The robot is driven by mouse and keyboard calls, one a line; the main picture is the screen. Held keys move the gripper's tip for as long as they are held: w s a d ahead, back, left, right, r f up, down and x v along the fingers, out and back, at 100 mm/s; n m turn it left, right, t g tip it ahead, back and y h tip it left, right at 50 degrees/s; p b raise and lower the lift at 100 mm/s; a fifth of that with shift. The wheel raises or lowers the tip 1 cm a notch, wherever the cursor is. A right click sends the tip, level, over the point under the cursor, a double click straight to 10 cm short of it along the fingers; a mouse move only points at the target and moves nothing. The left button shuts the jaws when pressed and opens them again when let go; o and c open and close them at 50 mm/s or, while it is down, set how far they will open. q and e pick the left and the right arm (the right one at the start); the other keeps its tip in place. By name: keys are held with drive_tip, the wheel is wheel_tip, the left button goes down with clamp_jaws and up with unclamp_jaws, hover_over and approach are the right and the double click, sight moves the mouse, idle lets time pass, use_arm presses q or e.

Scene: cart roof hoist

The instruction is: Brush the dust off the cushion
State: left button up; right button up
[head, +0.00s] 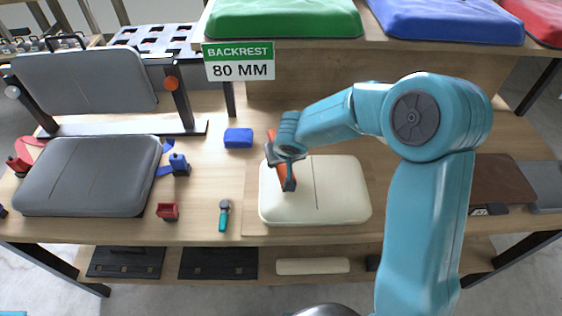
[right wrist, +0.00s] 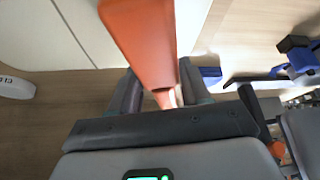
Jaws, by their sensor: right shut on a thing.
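A cream cushion (head: 335,190) with a dark seam lies on the wooden bench in the head view; part of it shows in the right wrist view (right wrist: 62,40). I cannot make out dust on it. My right gripper (head: 281,168) is over the cushion's upper left part, its arm reaching in from the right. It is shut on an orange bar-like tool (head: 285,174), likely the brush. The tool also shows between the fingers in the right wrist view (right wrist: 142,40). Bristles are not visible, and I cannot tell whether the tool touches the cushion. My left gripper is not in view.
A grey cushion (head: 88,178) lies at left, near a clamp frame (head: 185,100) holding a grey backrest (head: 85,82). A blue block (head: 238,138), a red block (head: 167,211) and a teal-handled tool (head: 223,217) lie left of the cream cushion. Coloured cushions sit on the raised shelf behind.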

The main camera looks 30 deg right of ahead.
drive_tip(key=shift+s+d+r, duration=0.1)
drive_tip(key=shift+d+r, duration=0.05)
drive_tip(key=shift+r, duration=0.45)
drive_tip(key=shift+s+r+p, duration=0.1)
drive_tip(key=shift+r+p, duration=0.2)
drive_tip(key=shift+w+a+r+p, duration=0.2)
drive_tip(key=shift+r+p, duration=0.3)
drive_tip(key=shift+r, duration=0.2)
wheel_tip(320, 180, up, 2)
drive_tip(key=shift+s+d+r+p, duration=0.15)
drive_tip(key=shift+p, duration=0.6)
drive_tip(key=shift+r+p, duration=0.45)
drive_tip(key=shift+r, duration=0.2)
